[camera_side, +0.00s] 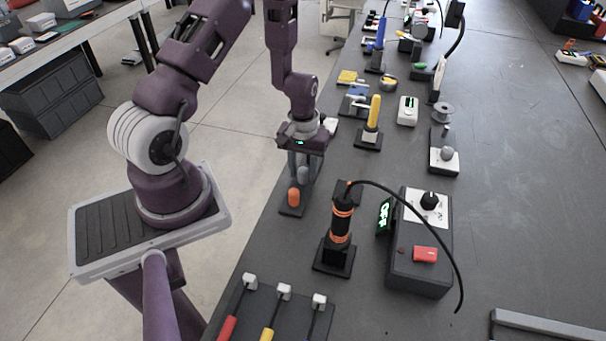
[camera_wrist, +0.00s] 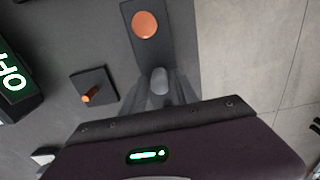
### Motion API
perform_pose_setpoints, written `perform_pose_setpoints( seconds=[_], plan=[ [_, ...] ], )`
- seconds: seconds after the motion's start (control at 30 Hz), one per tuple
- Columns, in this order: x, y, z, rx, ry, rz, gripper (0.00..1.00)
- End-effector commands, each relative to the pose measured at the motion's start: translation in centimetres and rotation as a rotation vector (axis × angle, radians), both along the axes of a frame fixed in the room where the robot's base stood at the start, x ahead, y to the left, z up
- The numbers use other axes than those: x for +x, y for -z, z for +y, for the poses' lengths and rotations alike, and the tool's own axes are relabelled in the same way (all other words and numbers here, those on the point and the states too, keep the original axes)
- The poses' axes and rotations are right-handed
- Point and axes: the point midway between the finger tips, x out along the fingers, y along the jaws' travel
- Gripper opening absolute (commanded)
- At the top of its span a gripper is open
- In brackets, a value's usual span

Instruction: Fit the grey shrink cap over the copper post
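The grey shrink cap (camera_side: 303,175) is a small round-topped cylinder standing upright behind an orange cap (camera_side: 293,197) on a dark narrow holder (camera_side: 290,211). My gripper (camera_side: 304,177) points down over it, with a finger on each side and what looks like a small gap. In the wrist view, the grey cap (camera_wrist: 159,80) shows between the fingers (camera_wrist: 160,92), and the orange cap (camera_wrist: 145,25) lies beyond. The copper post (camera_wrist: 90,96) stands on a dark square base (camera_wrist: 100,88), left of the holder. I cannot make the post out in the side view.
A black tool with orange rings (camera_side: 341,222) stands in a holder, cabled to a control box (camera_side: 420,255) whose display (camera_wrist: 13,78) reads OFF. A yellow-handled piece (camera_side: 373,112) and several small items stand farther back. The right side of the bench is mostly clear.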

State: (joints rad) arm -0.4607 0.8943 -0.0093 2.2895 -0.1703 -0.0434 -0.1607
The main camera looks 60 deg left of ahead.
Motion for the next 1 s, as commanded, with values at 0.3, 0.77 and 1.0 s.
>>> perform_pose_setpoints(
  seconds=[0.3, 0.77, 1.0],
  plan=[
    [0.0, 0.0, 0.0, 0.000, 0.000, 0.000, 0.00],
    [0.1, -5.2, 0.0, 0.004, 0.001, -0.005, 0.00],
    [0.6, -9.5, -0.3, 0.002, 0.003, -0.004, 0.00]
  ],
)
